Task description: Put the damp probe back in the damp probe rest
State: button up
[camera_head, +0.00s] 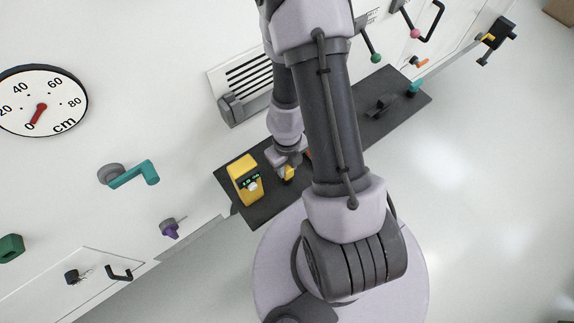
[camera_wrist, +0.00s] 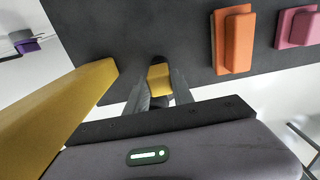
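My gripper (camera_head: 287,172) is low over the near-left part of a dark shelf, just right of a yellow meter (camera_head: 246,180) with a lit display. In the wrist view my gripper (camera_wrist: 160,82) has its two grey fingers against the sides of a small yellow piece with a dark end, which looks like the damp probe (camera_wrist: 159,78). The probe also shows as a bit of yellow in the head view (camera_head: 289,173). The meter's yellow side (camera_wrist: 70,110) fills the left of the wrist view. I cannot make out the damp probe rest for certain.
The dark shelf (camera_wrist: 100,25) carries an orange block (camera_wrist: 234,40) and a pink block (camera_wrist: 300,28) right of my gripper. A small black fitting (camera_head: 381,104) is on its far part. A louvred vent (camera_head: 248,80) and a teal handle (camera_head: 135,173) are on the white wall.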

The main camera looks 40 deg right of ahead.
jog(key=o, duration=0.5)
jog(key=shift+r, duration=0.1)
